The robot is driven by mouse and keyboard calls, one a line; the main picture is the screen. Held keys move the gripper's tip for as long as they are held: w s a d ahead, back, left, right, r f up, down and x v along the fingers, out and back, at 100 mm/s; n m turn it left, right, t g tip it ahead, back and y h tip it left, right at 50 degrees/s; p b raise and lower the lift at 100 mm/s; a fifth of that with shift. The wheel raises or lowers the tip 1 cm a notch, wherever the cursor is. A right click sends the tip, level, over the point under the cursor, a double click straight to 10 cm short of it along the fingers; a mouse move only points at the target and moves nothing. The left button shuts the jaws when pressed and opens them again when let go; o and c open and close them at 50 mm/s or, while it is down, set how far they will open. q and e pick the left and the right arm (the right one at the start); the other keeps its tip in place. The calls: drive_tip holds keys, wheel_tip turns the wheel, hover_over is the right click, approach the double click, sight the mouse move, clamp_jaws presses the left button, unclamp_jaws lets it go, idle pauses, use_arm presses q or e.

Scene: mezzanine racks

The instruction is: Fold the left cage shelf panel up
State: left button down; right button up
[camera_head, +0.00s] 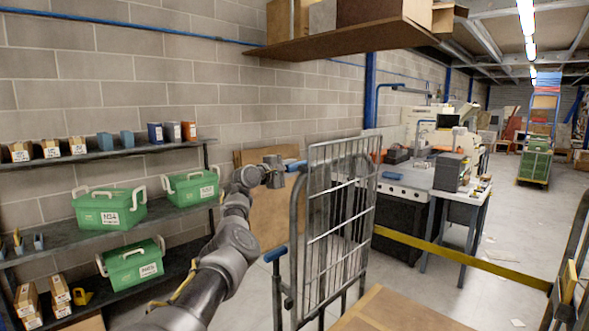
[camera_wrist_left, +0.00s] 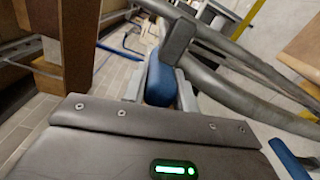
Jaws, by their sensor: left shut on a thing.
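The grey wire panel (camera_head: 338,225) of the cage stands steeply upright in the middle of the head view, with bars running across it. A blue grip (camera_head: 296,165) is at its upper left. My left gripper (camera_head: 284,169) is shut on this blue grip, which shows between the fingers in the left wrist view (camera_wrist_left: 160,82). Grey tubes (camera_wrist_left: 225,95) of the cage run close beside the fingers there. A second blue piece (camera_head: 275,254) is on the cage's left side, lower down. My right gripper is not in view.
A wall rack (camera_head: 75,238) with green boxes (camera_head: 110,208) stands at left. A brown board (camera_head: 395,312) lies low in front. A yellow strap (camera_head: 455,256) crosses at right, before a workbench (camera_head: 415,185). A loaded shelf (camera_head: 345,40) overhangs above. Floor (camera_head: 500,300) at right is mostly clear.

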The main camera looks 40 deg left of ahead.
use_arm(q)
drive_tip(key=shift+s+a+r, duration=0.15)
drive_tip(key=shift+a, duration=0.2)
